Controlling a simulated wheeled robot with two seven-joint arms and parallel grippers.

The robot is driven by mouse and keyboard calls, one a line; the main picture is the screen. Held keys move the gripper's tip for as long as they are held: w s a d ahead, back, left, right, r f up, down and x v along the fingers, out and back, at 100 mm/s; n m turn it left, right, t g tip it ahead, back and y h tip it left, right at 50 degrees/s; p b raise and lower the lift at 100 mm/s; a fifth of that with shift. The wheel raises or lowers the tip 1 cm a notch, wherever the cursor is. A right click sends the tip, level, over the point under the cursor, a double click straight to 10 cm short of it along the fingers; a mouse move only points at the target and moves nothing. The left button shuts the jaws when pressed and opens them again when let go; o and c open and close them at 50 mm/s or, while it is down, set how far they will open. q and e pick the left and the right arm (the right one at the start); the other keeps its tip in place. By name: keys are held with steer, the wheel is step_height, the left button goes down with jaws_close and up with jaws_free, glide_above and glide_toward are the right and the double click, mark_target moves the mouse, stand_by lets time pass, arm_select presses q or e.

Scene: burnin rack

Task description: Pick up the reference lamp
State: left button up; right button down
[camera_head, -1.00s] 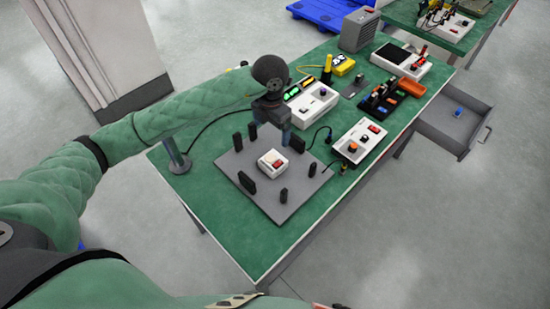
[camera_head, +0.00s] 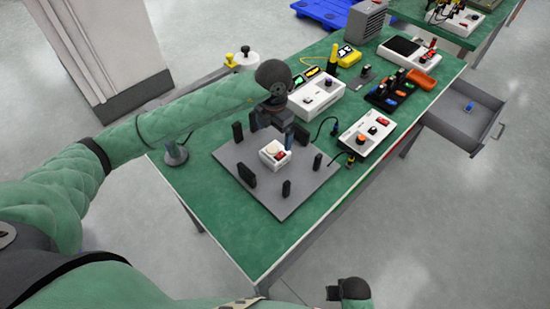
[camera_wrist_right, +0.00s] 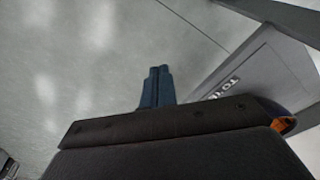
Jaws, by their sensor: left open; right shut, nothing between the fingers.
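I cannot tell for sure which thing is the reference lamp. A small white box (camera_head: 272,157) with a red part on top sits on the grey plate (camera_head: 284,205), among several upright black posts. My left gripper (camera_head: 275,132) is open just above and behind this box, its dark blue fingers pointing down. Whether they touch the box cannot be told. My right gripper (camera_wrist_right: 157,87) is shut and empty over the pale floor in the right wrist view. A dark part of my right arm shows at the bottom of the head view.
Behind the plate stand a white device (camera_head: 317,97) and another with knobs (camera_head: 366,139). A dark rack (camera_head: 392,95) holds several coloured pieces beside an orange bin (camera_head: 422,78). An open drawer (camera_head: 465,117) juts out at the right. The green table's (camera_head: 240,245) near corner is clear.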

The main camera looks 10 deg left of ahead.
mark_target(275, 152)
arm_select(q)
steer(key=shift+f+p, duration=0.5)
steer(key=shift+f, duration=0.7)
steer(key=f+p, duration=0.2)
steer(key=f, duration=0.2)
steer(key=shift+s+d+f+p, duration=0.25)
steer(key=shift+s+f+p, duration=0.05)
steer(key=shift+s+p, duration=0.1)
steer(key=shift+f, duration=0.4)
steer(key=c, duration=1.2)
steer(key=shift+o, duration=0.2)
arm_select(e)
step_height(275, 152, down, 12)
steer(key=s+d, duration=0.2)
steer(key=shift+s+d, duration=0.15)
steer(key=shift+s, duration=0.2)
arm_select(q)
steer(key=shift+r, duration=0.15)
